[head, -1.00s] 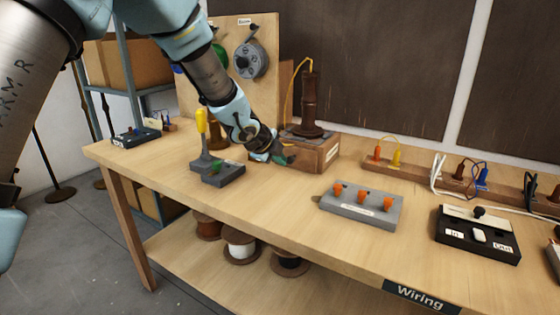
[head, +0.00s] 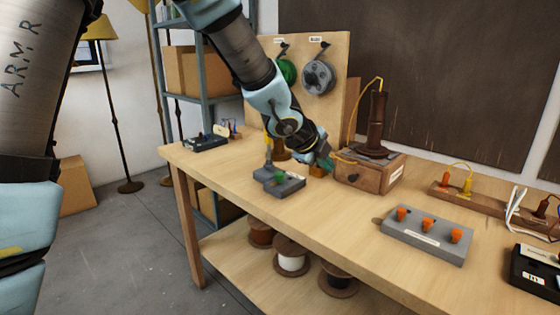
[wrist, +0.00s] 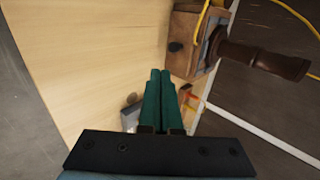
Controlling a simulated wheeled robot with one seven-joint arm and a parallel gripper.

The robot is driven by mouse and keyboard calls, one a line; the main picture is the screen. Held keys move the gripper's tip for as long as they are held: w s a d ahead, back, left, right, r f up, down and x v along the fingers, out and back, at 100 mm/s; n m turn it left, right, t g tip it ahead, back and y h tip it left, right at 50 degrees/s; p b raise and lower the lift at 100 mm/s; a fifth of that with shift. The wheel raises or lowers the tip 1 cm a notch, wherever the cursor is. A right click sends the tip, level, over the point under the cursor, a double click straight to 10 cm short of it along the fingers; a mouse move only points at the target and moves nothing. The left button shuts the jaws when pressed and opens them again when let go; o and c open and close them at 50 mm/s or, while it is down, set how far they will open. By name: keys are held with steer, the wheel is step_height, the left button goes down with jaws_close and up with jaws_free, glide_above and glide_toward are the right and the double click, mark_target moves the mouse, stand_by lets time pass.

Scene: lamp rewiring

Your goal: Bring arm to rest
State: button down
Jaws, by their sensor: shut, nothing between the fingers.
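My arm reaches down over the bench from the top of the head view. My gripper (head: 328,163) is low over the bench top, just left of the wooden block with the dark turned post (head: 368,173). In the wrist view, my gripper's green fingers (wrist: 160,100) lie together with nothing between them. The block with the post also shows in the wrist view (wrist: 185,45), ahead and to the right of the fingers. I cannot tell whether the fingertips touch anything.
A grey block with orange knobs (head: 427,240) is at front right. A pegboard with reels (head: 340,90) and a metal shelf (head: 208,100) stand behind. Bare bench top (head: 340,215) lies in front.

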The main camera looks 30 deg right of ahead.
steer(key=w+a+f+n+t+y, duration=0.15)
steer(key=w+a+n, duration=0.3)
steer(key=a, duration=0.55)
steer(key=w+a+f+n+y, duration=0.1)
steer(key=w+a+n+y, duration=0.25)
steer(key=a+n, duration=0.45)
steer(key=w+a+f+n+t+y, duration=0.1)
steer(key=w+a+n, duration=0.35)
steer(key=a, duration=0.75)
steer(key=s+a+f+n+g+y, duration=0.1)
steer(key=s+a+n, duration=0.3)
steer(key=a+n, duration=0.3)
steer(key=s+a+f+n+g+y, duration=0.1)
steer(key=s+a+n, duration=0.3)
steer(key=a, duration=1)
steer(key=f+n+g, duration=0.1)
steer(key=n, duration=0.2)
steer(key=shift+s+n+y, duration=0.4)
